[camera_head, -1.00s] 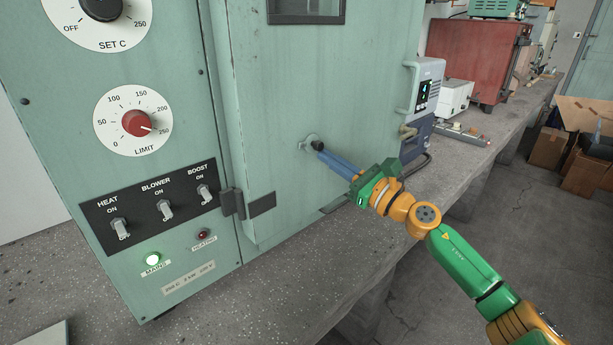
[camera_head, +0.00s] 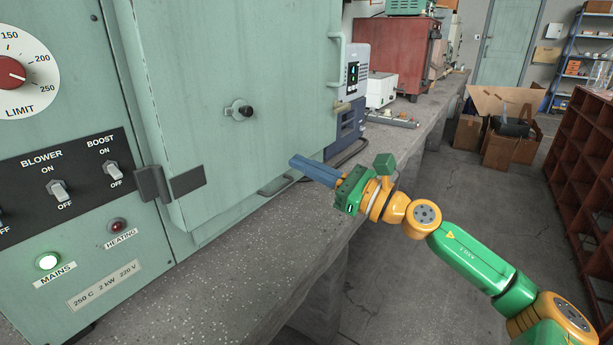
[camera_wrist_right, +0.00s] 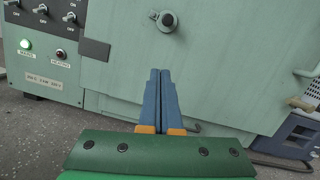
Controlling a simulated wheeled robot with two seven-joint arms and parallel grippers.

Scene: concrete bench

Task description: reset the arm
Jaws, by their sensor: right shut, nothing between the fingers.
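My right gripper (camera_head: 296,162) has long blue fingers pressed together with nothing between them. In the head view it is in front of the green oven's door (camera_head: 215,70), below and to the right of the black door knob (camera_head: 246,111), and apart from it. In the right wrist view the shut fingers (camera_wrist_right: 163,72) point toward the door, with the knob (camera_wrist_right: 168,20) beyond their tips. The rest of my right arm reaches in from the lower right. My left gripper is not in view.
The oven's control panel (camera_head: 70,190) has several switches, a lit green mains lamp (camera_head: 48,262) and a red limit dial (camera_head: 10,73). The concrete bench (camera_head: 240,270) runs back past a blue-grey device (camera_head: 352,95) and a red cabinet (camera_head: 392,50). Cardboard boxes (camera_head: 500,150) and a brown shelf (camera_head: 585,150) stand right.

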